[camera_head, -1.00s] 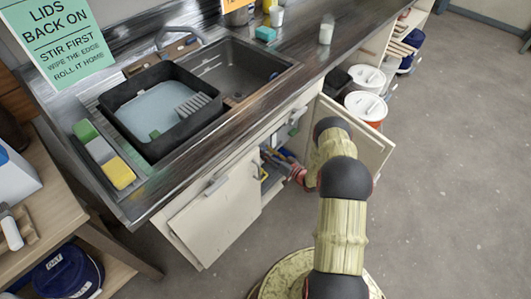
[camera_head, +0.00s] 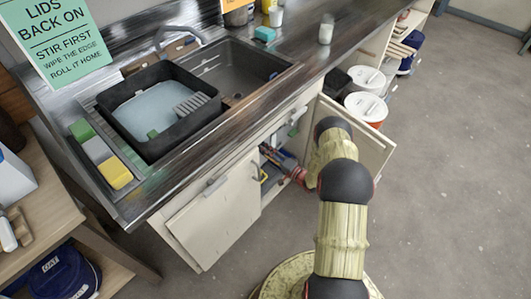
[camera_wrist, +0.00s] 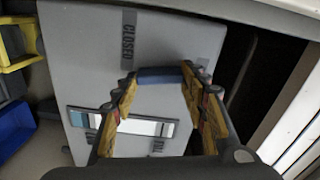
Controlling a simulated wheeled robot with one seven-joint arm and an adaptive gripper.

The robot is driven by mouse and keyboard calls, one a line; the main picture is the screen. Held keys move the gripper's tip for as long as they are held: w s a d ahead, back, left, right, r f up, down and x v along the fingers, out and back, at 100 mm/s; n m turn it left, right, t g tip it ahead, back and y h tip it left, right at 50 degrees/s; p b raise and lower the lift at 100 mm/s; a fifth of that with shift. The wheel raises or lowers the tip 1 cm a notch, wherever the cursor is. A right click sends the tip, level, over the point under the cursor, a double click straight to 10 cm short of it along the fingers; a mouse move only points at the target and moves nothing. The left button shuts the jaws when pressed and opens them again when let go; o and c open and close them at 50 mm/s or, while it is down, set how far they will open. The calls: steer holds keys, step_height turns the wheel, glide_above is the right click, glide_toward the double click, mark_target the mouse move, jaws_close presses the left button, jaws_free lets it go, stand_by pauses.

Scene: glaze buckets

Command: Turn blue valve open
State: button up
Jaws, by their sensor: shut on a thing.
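The blue valve handle (camera_wrist: 158,76) shows in the wrist view as a short blue bar in front of a grey panel (camera_wrist: 175,40). My gripper (camera_wrist: 160,82) is shut on it, with one yellow-and-black finger at each end. A CLOSED label (camera_wrist: 129,38) is on the panel above the handle's left end. Another label lower on the panel is partly hidden by my fingers. In the head view my gripper (camera_head: 284,164) reaches into the open cabinet under the sink, and the handle cannot be made out there.
The open cabinet door (camera_head: 362,140) is just right of my arm. A closed door (camera_head: 213,213) is to the left. White-lidded buckets (camera_head: 366,106) stand beyond the open door. Yellow (camera_wrist: 14,48) and blue (camera_wrist: 14,128) bins are left of the panel.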

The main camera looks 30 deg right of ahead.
steer(key=shift+d+m, duration=0.1)
steer(key=shift+m, duration=1)
steer(key=o, duration=1.2)
steer(key=shift+f, duration=0.1)
steer(key=shift+c, duration=0.2)
steer(key=v, duration=1.2)
